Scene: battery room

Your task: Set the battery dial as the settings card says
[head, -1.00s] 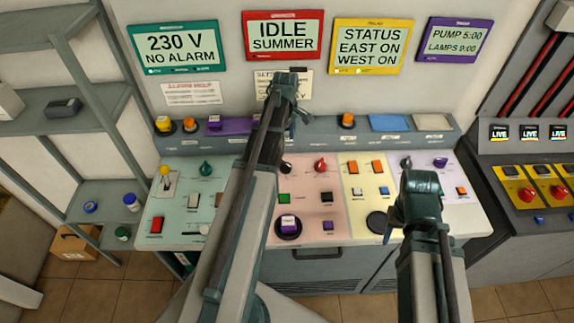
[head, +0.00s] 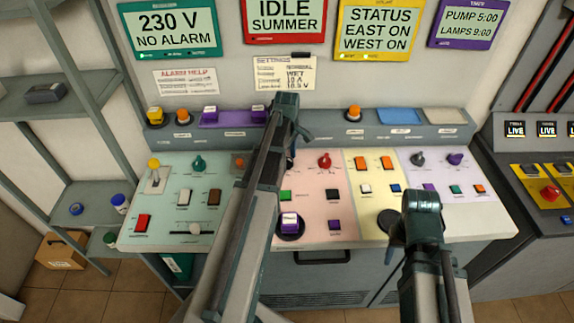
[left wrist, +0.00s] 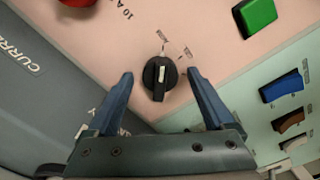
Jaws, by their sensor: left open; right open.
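The black battery dial (left wrist: 160,77) is on the pink panel, its white mark pointing roughly to the top of the left wrist view. Small labels around its upper side are too blurred to read. My left gripper (left wrist: 160,88) is open, with one finger on each side of the dial and no visible grip on it. In the head view my left gripper (head: 298,128) covers most of the dial. The settings card (head: 284,73) on the wall seems to read NORMAL, WET, 10 A and 10.5 V. My right gripper (head: 420,203) is open over the front right of the console.
A red knob (head: 324,160), a green button (head: 285,195) and a black button (head: 333,195) are near the dial. A purple-capped button (head: 289,222) is in front. A raised ledge (head: 320,127) with more controls runs behind. A shelf rack (head: 55,105) stands left.

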